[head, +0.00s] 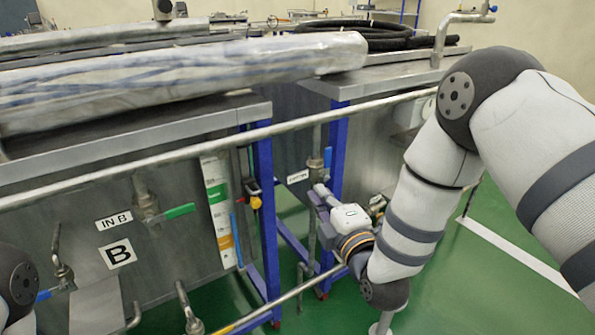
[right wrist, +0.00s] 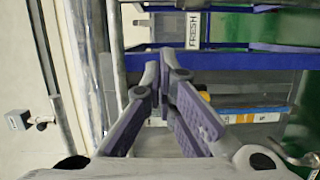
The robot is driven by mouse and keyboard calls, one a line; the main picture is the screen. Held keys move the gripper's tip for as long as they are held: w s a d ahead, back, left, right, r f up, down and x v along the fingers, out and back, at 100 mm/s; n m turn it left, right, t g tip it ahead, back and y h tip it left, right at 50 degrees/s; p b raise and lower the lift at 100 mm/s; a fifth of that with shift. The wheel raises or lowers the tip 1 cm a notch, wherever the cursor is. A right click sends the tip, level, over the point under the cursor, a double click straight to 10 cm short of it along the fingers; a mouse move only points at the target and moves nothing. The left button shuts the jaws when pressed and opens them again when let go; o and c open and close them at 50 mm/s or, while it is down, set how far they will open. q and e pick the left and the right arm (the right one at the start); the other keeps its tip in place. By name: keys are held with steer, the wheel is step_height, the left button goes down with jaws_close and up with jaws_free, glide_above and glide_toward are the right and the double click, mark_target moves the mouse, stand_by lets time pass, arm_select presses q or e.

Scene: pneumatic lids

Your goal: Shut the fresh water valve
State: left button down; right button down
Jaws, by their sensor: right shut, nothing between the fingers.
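A small white label (head: 297,176) is on the steel tank wall between the blue frame posts; in the right wrist view it reads FRESH (right wrist: 193,30), turned sideways. Next to it is a valve on a vertical pipe, with a blue handle (head: 327,157). My right gripper (head: 319,190) is just below this handle in the head view, its fingers shut and empty. I cannot tell whether it touches the valve. In the right wrist view its purple-grey fingers (right wrist: 165,68) come together, and the handle does not show clearly. My left gripper is out of view.
A long steel rail (head: 200,153) crosses in front of the tanks. The IN B tank has a green-handled valve (head: 178,212). A plastic-wrapped roll (head: 180,75) lies on top. Blue posts (head: 264,205) stand left of my right gripper. Green floor (head: 480,280) is open at right.

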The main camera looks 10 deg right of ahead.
mark_target(328, 158)
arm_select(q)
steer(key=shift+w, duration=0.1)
arm_select(e)
steer(key=shift+w+r, duration=0.25)
